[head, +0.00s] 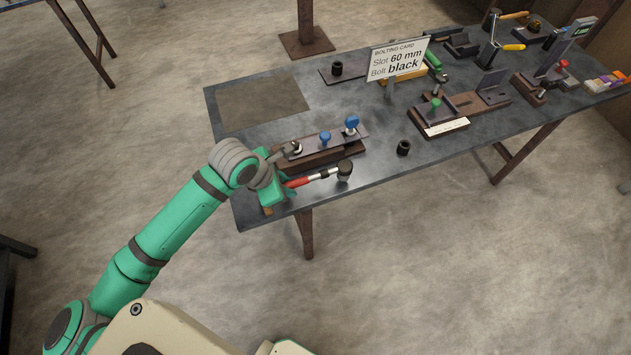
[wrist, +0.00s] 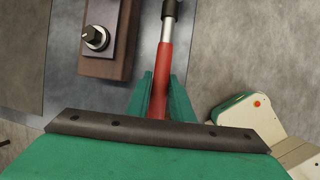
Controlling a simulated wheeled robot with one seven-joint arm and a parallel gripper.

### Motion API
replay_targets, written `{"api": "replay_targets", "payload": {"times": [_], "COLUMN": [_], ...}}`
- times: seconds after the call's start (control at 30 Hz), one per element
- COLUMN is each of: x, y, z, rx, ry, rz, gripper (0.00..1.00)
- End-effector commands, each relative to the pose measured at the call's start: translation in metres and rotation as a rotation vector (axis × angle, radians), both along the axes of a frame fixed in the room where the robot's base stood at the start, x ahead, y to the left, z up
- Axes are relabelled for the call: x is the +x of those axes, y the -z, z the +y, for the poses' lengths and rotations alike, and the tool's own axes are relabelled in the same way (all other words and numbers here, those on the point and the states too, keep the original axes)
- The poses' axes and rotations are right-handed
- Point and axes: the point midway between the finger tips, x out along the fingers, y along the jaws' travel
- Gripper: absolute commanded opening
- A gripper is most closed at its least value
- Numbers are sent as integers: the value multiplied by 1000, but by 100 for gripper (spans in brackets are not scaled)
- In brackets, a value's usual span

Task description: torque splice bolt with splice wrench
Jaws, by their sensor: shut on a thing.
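My gripper (head: 285,189) is at the front left part of the table, shut on the red handle of the splice wrench (head: 315,177). The wrench points right, its dark head (head: 344,170) near the table's front edge; I cannot tell if it touches the table. In the wrist view the red handle (wrist: 165,75) runs up from between the green fingers (wrist: 160,100). The splice bolt (head: 295,148) sits at the left end of a dark plate on a wooden block, just behind the wrench. It also shows in the wrist view (wrist: 95,37), apart from the wrench.
Blue-knobbed clamps (head: 351,124) stand on the splice block (head: 322,157). A bolting card (head: 399,60) reads "Slot 60 mm, Bolt black". A dark socket (head: 404,147) stands to the right. A brown mat (head: 263,103) lies clear at the back left. Several fixtures fill the table's right side.

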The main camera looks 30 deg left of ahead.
Motion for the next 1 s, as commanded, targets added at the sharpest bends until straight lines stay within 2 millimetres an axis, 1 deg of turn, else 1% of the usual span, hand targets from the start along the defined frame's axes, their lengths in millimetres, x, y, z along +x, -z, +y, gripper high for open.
{"api": "replay_targets", "payload": {"times": [0.03, 0.6, 0.73, 1.0], "x": [0, 0, 1, 1], "y": [-4, -41, -45, -45], "z": [1, 0, -1, -1], "rx": [3, 1, 1, 0], "ry": [1, 1, 2, 1], "rz": [-2, -1, -2, -2], "gripper": [0, 0, 0, 0]}}
